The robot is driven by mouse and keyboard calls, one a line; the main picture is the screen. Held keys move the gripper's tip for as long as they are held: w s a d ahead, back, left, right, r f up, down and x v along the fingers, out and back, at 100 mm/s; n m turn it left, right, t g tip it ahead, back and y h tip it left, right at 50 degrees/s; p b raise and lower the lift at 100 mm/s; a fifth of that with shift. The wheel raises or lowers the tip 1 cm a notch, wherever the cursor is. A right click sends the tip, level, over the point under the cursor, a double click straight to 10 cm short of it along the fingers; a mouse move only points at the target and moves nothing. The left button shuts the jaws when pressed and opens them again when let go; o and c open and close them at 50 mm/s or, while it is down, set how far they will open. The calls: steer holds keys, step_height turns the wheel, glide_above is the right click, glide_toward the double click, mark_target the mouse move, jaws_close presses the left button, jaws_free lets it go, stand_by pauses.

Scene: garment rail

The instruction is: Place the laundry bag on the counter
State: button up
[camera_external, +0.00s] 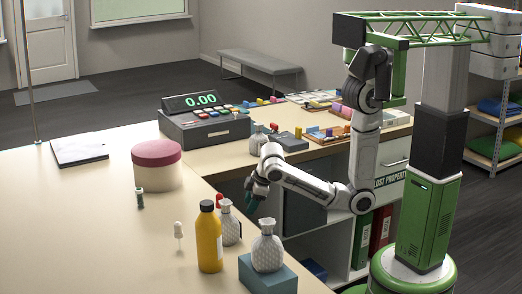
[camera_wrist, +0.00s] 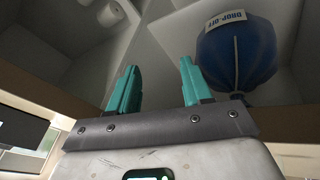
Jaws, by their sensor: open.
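A round blue bag (camera_wrist: 245,68) with an upside-down DROP-OFF label shows at the upper right of the wrist view, inside a pale shelf compartment. It may be the laundry bag; I cannot confirm it. My gripper (camera_wrist: 157,82) has two teal fingers, apart with nothing between them, left of the bag and not touching it. In the external view my gripper (camera_external: 257,190) is low at the counter's inner edge, near the shelving. The counter (camera_external: 85,225) has a pale top. I cannot make out the bag in the external view.
On the counter stand a cash register (camera_external: 205,125), a pink-lidded round box (camera_external: 157,165), a yellow bottle (camera_external: 209,240), a patterned bottle (camera_external: 268,250) on a blue block and a notepad (camera_external: 78,150). The counter's left front is clear. A wall of the compartment (camera_wrist: 150,45) is close to my fingers.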

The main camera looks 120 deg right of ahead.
steer(key=s+a+f+n+y, duration=0.1)
steer(key=s+a+f, duration=0.1)
steer(key=a, duration=0.3)
steer(key=s+a+f+n+g+y, duration=0.1)
steer(key=s+a+f, duration=0.2)
steer(key=a, duration=0.2)
steer(key=s+a+f+n+y, duration=0.1)
steer(key=s+a+f+y, duration=0.1)
steer(key=a, duration=0.3)
steer(key=shift+s+f+n, duration=0.3)
steer(key=shift+s+f, duration=0.05)
steer(key=shift+f, duration=0.25)
